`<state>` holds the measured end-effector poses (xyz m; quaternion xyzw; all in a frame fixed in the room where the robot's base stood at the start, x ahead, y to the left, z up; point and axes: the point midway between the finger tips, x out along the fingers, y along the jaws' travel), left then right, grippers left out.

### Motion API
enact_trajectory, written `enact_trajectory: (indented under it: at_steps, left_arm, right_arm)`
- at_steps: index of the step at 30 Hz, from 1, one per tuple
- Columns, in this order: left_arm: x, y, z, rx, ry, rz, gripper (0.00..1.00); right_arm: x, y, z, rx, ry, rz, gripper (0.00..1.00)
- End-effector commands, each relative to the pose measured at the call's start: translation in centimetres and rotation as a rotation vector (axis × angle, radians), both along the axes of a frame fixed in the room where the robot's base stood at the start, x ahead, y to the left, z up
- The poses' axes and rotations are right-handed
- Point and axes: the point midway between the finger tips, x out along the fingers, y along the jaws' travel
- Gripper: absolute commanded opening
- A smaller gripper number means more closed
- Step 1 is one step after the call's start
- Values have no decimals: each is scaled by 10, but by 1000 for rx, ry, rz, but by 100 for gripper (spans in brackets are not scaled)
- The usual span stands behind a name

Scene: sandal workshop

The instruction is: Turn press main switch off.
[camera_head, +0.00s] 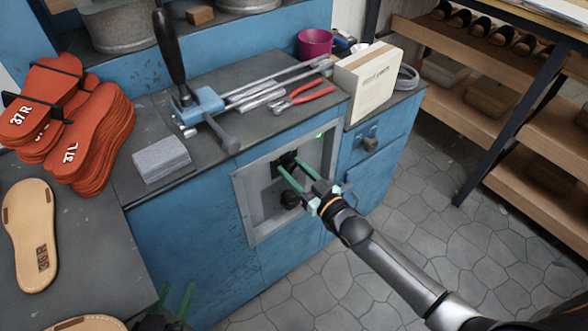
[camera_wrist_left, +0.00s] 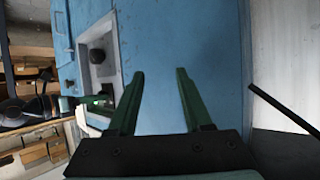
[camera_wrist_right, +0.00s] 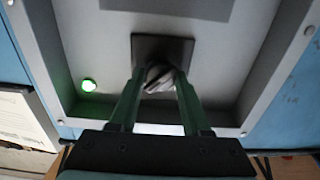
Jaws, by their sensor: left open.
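The press main switch (camera_wrist_right: 158,77) is a dark rotary knob on a black square plate, set in a grey recessed panel (camera_head: 244,205) on the blue bench front. In the right wrist view its grip bar sits tilted between the fingertips of my right gripper (camera_wrist_right: 158,80). Whether the fingers press on it I cannot tell. In the head view the right gripper (camera_head: 291,168) hides most of the switch. A green lamp (camera_wrist_right: 88,85) on the panel is lit. My left gripper (camera_wrist_left: 160,76) is open and empty beside the blue bench; its fingers (camera_head: 173,296) show low in the head view.
A second black knob (camera_head: 290,200) sits on the panel below the switch. Red pliers (camera_head: 300,95), a cardboard box (camera_head: 366,82) and orange soles (camera_head: 98,135) lie on the bench.

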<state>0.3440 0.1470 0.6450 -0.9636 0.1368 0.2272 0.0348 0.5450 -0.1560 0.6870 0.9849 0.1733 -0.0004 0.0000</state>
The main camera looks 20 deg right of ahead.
Motion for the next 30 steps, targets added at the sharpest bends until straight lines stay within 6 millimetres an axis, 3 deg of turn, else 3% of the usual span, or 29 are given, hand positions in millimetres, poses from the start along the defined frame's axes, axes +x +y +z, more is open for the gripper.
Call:
enact_trajectory:
  at_steps: [1, 10, 23, 30]
  left_arm:
    - [0, 0, 0, 0, 0, 0, 50]
    - [0, 0, 0, 1, 2, 0, 50]
    - [-6, 0, -9, 2, 52, 0, 50]
    - [-41, -3, -52, -1, 257, 6, 50]
  right_arm:
    - [0, 0, 0, 0, -1, 0, 34]
    - [0, 0, 0, 0, -1, 0, 0]
    - [0, 1, 2, -54, -23, 0, 0]
    - [0, 1, 3, -203, -76, -1, 0]
